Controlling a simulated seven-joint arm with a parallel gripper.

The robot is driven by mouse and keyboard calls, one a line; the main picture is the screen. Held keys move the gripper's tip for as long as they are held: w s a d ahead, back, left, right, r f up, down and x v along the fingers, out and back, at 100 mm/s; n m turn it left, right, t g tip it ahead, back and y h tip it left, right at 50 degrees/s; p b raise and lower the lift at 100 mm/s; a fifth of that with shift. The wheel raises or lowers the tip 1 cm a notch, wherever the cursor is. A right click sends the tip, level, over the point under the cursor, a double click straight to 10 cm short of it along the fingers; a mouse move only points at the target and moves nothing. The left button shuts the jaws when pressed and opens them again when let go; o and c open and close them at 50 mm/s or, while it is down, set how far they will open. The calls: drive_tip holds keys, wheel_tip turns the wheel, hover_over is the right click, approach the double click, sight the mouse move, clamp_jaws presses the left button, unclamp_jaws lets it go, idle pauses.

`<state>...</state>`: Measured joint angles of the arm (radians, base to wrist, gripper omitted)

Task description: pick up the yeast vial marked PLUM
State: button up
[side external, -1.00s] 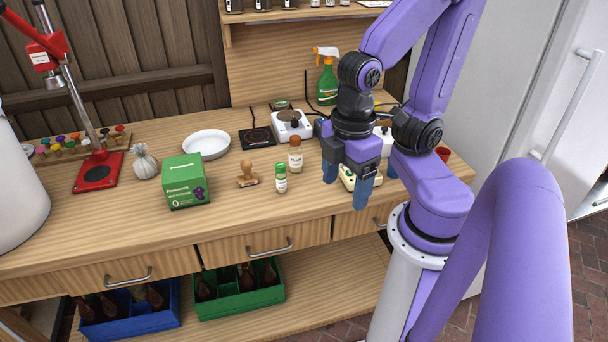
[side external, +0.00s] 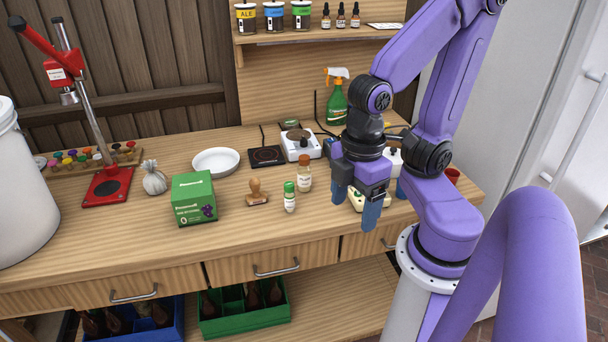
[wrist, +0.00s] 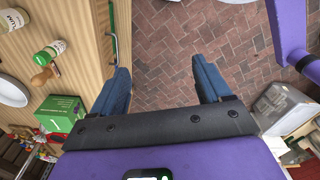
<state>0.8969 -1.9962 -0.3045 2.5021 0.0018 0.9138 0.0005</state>
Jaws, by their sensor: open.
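A small amber bottle with an orange-brown cap and pale label (side external: 304,176) stands upright on the wooden bench. In the wrist view this bottle (wrist: 13,20) is cut off at the top left, and its label partly reads "LUM". A green-capped vial (side external: 290,198) stands just in front of it; it also shows in the wrist view (wrist: 50,51), its label too small to read. My gripper (side external: 355,206) is open and empty, to the right of both and above them. In the wrist view its fingers (wrist: 162,84) are apart with only brick floor between them.
A wooden stamp (side external: 257,194) and a green box (side external: 194,199) stand left of the vials. A white dish (side external: 216,161), a dark pad (side external: 267,156) and a white stirrer-like device (side external: 299,145) lie behind. A pale device (side external: 368,201) is partly hidden behind my gripper. The bench front is clear.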

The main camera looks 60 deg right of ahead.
drive_tip(key=c, duration=0.3)
drive_tip(key=shift+a, duration=0.1)
